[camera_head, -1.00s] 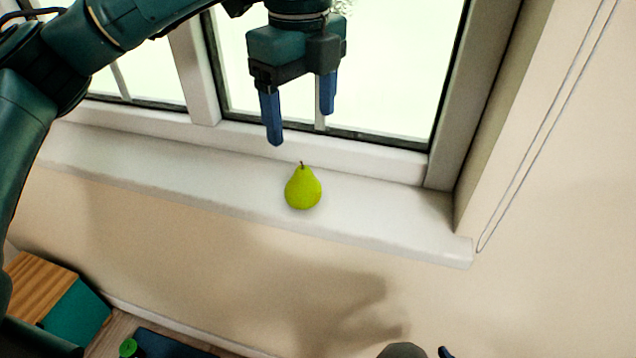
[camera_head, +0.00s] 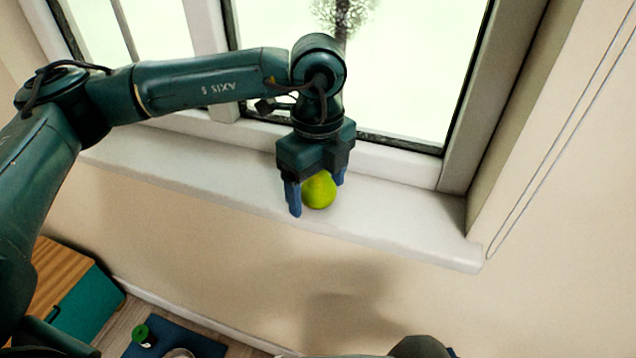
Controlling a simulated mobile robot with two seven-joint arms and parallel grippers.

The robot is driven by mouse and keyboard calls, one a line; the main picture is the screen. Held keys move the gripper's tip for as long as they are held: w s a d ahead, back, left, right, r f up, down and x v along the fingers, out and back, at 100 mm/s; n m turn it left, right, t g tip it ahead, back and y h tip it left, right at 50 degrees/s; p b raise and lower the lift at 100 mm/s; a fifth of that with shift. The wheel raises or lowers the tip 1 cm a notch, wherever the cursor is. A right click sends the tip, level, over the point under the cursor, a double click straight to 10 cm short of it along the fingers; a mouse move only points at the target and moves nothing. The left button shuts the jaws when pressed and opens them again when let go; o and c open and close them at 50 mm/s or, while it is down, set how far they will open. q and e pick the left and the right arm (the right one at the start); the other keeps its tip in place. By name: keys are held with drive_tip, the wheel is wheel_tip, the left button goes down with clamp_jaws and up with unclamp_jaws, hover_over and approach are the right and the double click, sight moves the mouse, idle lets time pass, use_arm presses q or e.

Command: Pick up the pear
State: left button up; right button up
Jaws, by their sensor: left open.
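The yellow-green pear (camera_head: 319,192) stands on the white window sill (camera_head: 400,226) in the head view. My left gripper (camera_head: 317,194) has come down over it from above, with one blue finger to the left of the pear and the other to the right. The jaws are open, and the palm hides the top of the pear and its stem. I cannot tell whether a finger touches the pear. A dark rounded part and a small blue piece at the bottom edge may belong to my right arm; its gripper jaws do not show.
The window frame (camera_head: 400,166) rises close behind the pear. A blind cord (camera_head: 545,165) hangs at the right. Below left are a teal box with a wooden top (camera_head: 78,305), a green-capped item (camera_head: 142,334) and a dark blue mat (camera_head: 200,342). The sill is clear on both sides.

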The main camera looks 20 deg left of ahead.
use_arm(q)
drive_tip(key=shift+f, duration=0.1)
drive_tip(key=c, duration=1.1)
drive_tip(key=shift+o, duration=0.2)
